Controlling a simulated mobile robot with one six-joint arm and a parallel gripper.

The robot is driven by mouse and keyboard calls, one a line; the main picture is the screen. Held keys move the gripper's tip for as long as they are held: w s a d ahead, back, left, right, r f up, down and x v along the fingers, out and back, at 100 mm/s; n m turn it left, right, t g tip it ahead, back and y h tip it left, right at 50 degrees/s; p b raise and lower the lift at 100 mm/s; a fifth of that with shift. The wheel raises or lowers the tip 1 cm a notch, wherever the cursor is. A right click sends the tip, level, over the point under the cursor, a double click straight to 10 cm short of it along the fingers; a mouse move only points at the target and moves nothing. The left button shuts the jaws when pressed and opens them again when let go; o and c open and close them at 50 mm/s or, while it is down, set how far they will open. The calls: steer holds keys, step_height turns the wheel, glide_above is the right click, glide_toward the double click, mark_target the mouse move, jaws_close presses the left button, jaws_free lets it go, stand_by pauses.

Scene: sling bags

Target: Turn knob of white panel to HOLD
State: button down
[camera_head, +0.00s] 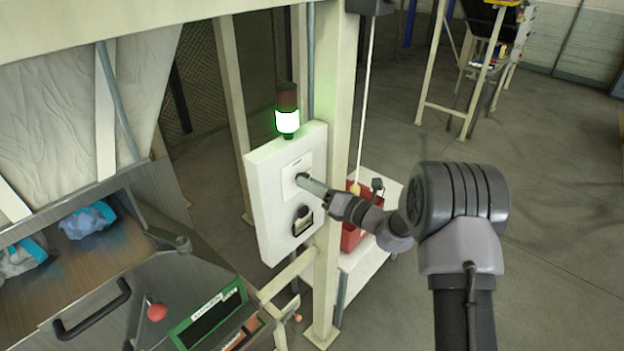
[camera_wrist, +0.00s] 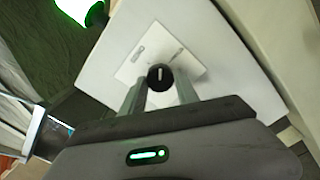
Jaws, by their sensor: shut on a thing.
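The white panel (camera_head: 262,190) is fixed to a cream post, and it fills much of the wrist view (camera_wrist: 225,65). Its round black knob (camera_wrist: 160,77) sits on a pale label plate (camera_wrist: 150,45), with a white pointer mark that runs roughly up and down in the wrist view. The print on the plate is too small to read. My gripper (camera_head: 309,183) reaches the panel from the right. In the wrist view my gripper (camera_wrist: 160,90) has one finger on each side of the knob and is shut on it. The fingertips partly hide the knob in the head view.
A stack light (camera_head: 287,121) glows green above the panel. A black-framed fitting (camera_head: 302,221) sits below the knob. A red box (camera_head: 353,236) stands behind the post. A metal machine with a red ball knob (camera_head: 157,312) is at lower left. Open floor lies right.

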steer(key=shift+m+p, duration=2.1)
steer(key=shift+m, duration=1.7)
steer(key=c, duration=0.9)
jaws_free()
steer(key=shift+d, duration=0.15)
steer(key=b+v, duration=0.2)
steer(key=v, duration=1.5)
